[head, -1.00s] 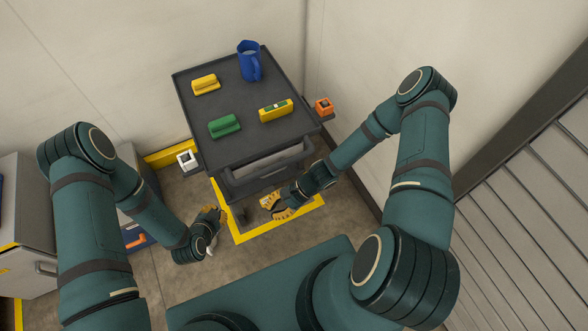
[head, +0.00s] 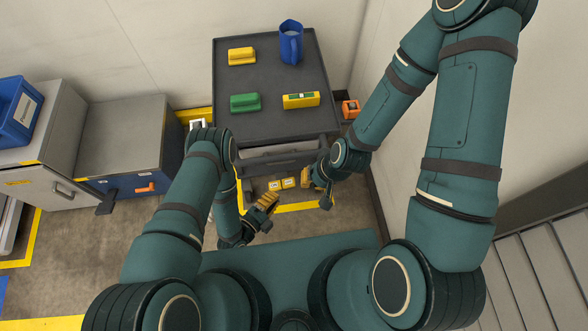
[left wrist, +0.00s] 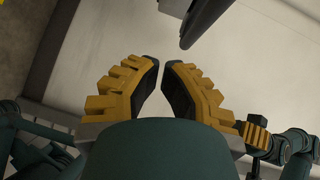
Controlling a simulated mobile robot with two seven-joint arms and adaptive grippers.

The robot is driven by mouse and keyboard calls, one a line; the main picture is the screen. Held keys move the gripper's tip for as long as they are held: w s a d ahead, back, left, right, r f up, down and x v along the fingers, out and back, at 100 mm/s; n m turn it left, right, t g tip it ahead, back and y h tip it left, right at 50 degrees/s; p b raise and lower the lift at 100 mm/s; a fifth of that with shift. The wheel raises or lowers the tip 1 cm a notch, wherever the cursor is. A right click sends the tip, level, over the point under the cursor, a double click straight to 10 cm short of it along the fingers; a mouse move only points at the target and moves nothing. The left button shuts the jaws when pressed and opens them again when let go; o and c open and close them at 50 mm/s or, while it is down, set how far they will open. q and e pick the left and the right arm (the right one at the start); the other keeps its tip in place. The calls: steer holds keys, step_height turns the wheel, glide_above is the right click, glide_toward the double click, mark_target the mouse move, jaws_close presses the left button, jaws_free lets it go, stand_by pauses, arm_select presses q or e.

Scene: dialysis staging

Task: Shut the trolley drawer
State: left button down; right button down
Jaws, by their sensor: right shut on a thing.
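The dark grey trolley (head: 270,105) stands against the back wall. Its drawer (head: 283,161) shows below the front edge of the top, with a pale strip visible between the top and the dark drawer front, so it looks partly out. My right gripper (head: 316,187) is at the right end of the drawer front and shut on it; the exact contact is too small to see. My left gripper (head: 264,206) is low, in front of the trolley and apart from it. In the left wrist view its fingertips (left wrist: 160,66) nearly meet, with nothing between them.
On the trolley top are a blue jug (head: 291,45), two yellow items (head: 242,56) (head: 301,100) and a green item (head: 245,102). Grey cabinets (head: 125,135) stand at left. A wall is close at right.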

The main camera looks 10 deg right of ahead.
arm_select(q)
steer(key=w+a+b+x, duration=0.2)
steer(key=b+x, duration=0.1)
steer(key=x, duration=0.9)
steer(key=shift+w+d+f, duration=0.25)
